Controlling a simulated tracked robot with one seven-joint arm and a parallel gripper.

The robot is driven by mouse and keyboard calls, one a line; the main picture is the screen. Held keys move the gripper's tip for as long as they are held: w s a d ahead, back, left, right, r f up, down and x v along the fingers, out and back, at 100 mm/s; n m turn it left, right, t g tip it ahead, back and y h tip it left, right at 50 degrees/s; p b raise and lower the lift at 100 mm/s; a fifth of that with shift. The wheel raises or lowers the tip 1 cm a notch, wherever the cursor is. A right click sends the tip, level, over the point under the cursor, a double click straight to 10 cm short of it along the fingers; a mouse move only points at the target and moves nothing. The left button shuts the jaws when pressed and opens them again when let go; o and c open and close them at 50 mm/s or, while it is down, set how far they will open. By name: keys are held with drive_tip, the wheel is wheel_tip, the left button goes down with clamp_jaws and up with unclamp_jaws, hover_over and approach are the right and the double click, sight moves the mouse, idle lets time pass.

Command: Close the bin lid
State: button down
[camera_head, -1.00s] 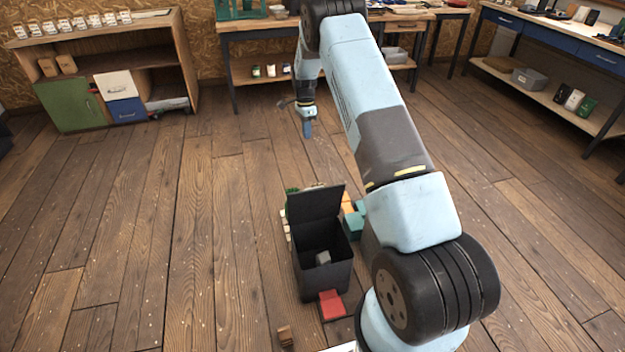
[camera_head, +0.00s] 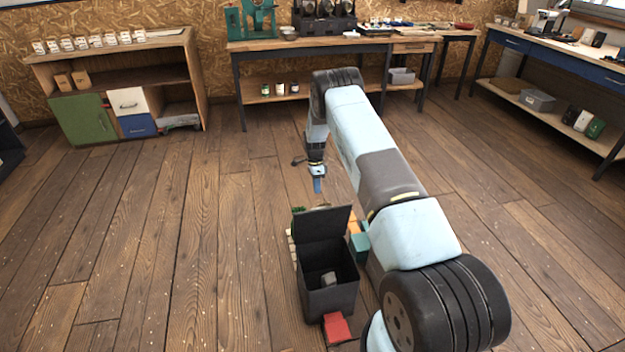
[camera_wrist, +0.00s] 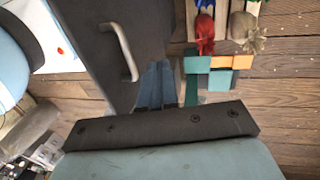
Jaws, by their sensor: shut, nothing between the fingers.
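The black bin (camera_head: 328,301) stands on the floor with its lid (camera_head: 321,224) open, standing up from the rear edge. A small grey object (camera_head: 329,278) lies inside the bin. In the wrist view the dark lid (camera_wrist: 85,28) shows a metal handle (camera_wrist: 127,52) on its outer face. My gripper (camera_head: 318,186) is shut and empty, pointing down behind and above the lid's top edge. Its blue fingers (camera_wrist: 155,86) show close beside the handle in the wrist view. I cannot tell whether they touch the lid.
A red block (camera_head: 337,328) lies in front of the bin. Teal (camera_head: 361,247) and orange blocks sit at its right, partly hidden by my arm. Figures (camera_wrist: 205,30) lie behind it. A shelf (camera_head: 190,75) and workbenches (camera_head: 335,42) line the walls. Floor left of the bin is clear.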

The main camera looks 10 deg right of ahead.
drive_tip(key=shift+s+f, duration=1.85)
drive_tip(key=shift+s, duration=0.3)
